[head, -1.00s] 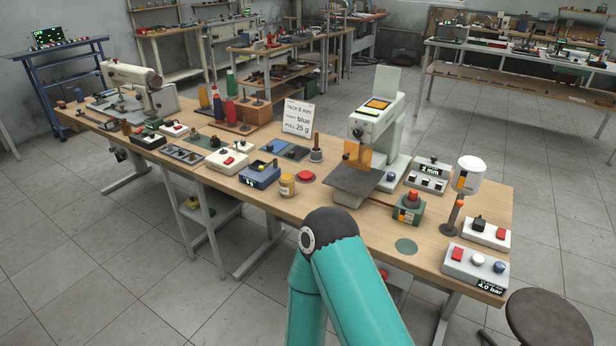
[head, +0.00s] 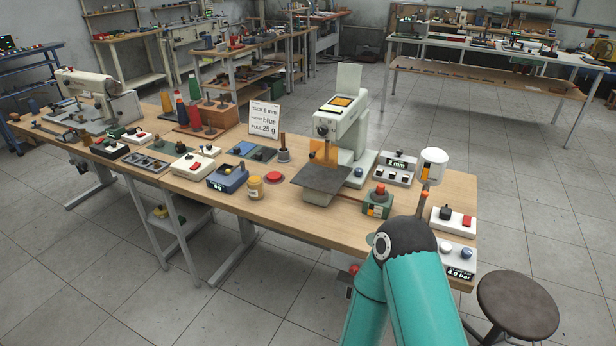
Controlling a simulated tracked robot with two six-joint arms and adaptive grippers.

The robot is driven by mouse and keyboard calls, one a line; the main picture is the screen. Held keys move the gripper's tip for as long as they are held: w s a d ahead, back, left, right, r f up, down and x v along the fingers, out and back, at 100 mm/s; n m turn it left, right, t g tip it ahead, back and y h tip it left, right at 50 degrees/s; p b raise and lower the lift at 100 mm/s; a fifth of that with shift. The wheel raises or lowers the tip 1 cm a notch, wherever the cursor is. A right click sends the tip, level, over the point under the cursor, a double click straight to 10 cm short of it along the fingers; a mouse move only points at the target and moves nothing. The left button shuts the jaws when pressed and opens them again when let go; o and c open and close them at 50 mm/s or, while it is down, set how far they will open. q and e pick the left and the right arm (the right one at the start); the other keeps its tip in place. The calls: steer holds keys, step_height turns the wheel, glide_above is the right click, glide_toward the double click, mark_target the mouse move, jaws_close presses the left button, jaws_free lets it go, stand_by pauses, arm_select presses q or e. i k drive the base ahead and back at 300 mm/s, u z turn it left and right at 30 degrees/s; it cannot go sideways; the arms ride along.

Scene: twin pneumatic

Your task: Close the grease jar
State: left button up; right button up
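A small yellow jar (head: 255,188), which looks like the grease jar, stands upright near the front edge of the workbench (head: 228,205). Its top looks pale, and it is too small to tell whether it is open. A flat red disc (head: 274,177) lies just right of the jar; I cannot tell whether it is a lid. One teal arm of mine rises from the bottom right, with its elbow over the bench's right part. Neither gripper is in view.
A blue box (head: 228,177) stands left of the jar. A pale machine with a dark plate (head: 320,178) stands to its right. A sign (head: 264,119) stands behind. A round stool (head: 517,305) is at the lower right. The floor in front of the bench is clear.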

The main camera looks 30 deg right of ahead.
mark_target(255, 182)
steer(key=z, duration=0.15)
steer(key=i, duration=1)
steer(key=u, duration=0.05)
